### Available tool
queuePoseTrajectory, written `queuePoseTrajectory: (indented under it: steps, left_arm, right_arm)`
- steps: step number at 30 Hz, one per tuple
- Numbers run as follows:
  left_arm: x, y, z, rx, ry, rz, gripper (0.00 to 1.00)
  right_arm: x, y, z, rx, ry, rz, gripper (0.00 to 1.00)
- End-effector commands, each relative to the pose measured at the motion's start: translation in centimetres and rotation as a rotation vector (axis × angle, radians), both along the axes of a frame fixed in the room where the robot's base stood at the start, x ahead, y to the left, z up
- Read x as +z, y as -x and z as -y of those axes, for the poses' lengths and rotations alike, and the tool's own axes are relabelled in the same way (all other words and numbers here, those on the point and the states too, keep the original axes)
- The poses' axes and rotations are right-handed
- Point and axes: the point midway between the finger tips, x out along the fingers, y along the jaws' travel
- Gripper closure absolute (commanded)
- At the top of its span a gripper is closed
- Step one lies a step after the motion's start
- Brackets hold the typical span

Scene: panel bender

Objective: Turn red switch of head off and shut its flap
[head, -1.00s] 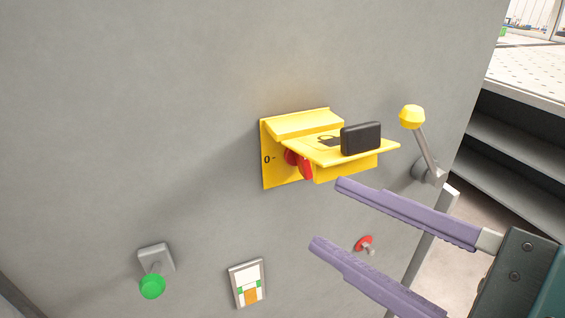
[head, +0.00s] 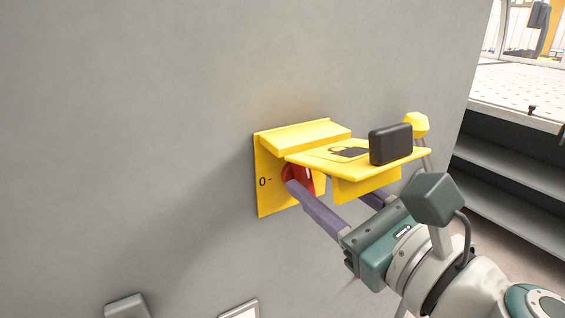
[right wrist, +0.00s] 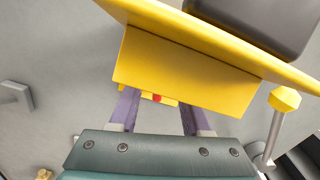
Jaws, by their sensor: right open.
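The yellow switch box (head: 268,190) is fixed to the grey wall, with a "0" mark on its plate. Its yellow flap (head: 325,155) is raised and sticks out from the wall, with a black block on top. The red switch (head: 307,178) shows under the flap, partly hidden; only a small red bit of it (right wrist: 157,98) shows in the right wrist view. My right gripper (head: 330,197) is open under the flap, one purple finger on each side, the left fingertip close to the red switch. I cannot tell whether it touches. My left gripper is not in view.
A lever with a yellow knob (head: 416,125) stands right of the box; it also shows in the right wrist view (right wrist: 284,99). Dark shelves (head: 510,165) lie at right.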

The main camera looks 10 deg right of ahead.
Motion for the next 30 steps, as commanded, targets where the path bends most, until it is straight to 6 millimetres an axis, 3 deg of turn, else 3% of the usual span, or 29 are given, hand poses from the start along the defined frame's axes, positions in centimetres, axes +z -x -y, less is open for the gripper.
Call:
queuePoseTrajectory:
  steps: [12, 24, 30]
  left_arm:
    - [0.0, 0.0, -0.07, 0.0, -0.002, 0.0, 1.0]
    - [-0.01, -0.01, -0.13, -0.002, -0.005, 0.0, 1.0]
    - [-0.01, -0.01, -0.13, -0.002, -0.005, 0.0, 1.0]
  right_arm:
    - [-0.01, -0.92, -0.42, 0.001, 0.001, 0.0, 0.54]
    - [-0.01, -0.9, -0.4, 0.001, 0.001, 0.0, 0.99]
    - [-0.01, -0.9, -0.4, 0.001, 0.001, 0.0, 1.0]
